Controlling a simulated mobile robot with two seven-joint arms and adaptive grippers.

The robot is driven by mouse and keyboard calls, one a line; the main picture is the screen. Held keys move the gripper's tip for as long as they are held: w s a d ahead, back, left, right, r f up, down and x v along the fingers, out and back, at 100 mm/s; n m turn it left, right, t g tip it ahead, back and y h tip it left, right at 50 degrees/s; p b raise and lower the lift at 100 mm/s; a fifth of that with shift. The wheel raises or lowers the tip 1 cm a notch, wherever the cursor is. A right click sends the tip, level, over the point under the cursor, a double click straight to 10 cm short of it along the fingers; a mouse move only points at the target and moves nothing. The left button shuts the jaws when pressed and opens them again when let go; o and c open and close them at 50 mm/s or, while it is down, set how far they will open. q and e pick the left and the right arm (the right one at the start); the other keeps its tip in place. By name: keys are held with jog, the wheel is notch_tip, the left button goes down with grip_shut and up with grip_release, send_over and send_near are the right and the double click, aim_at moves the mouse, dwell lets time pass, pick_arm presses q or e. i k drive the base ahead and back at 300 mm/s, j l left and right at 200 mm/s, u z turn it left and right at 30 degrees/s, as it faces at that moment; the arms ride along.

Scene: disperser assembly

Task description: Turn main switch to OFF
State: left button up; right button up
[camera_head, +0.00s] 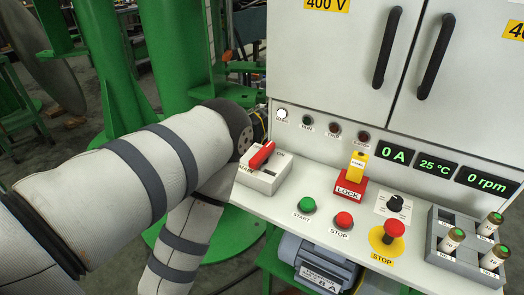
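The main switch is a pale box with a red handle (262,155) on the left end of the sloping control desk. The handle lies at a slant, its upper end towards the right. A "MAIN" label shows at its lower left, and a small, partly legible label is to its right. My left arm comes in from the left and its wrist end is just above and left of the switch. Only a dark sliver of my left gripper (259,126) shows past the wrist; its fingers are hidden, and I cannot tell whether it touches the handle. My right gripper is not in view.
The desk holds a green START button (307,205), a red STOP button (344,220), a yellow key piece on a red LOCK block (350,188), a black knob (395,203), an emergency stop (393,230) and a grey fuse rack (466,245). Displays read 0 A, 25 °C, 0 rpm.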

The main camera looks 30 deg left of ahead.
aim_at(261, 157)
jog(key=i+j+u, duration=0.2)
jog(key=u, duration=0.2)
jog(key=i+j+u, duration=0.2)
jog(key=j+u, duration=0.15)
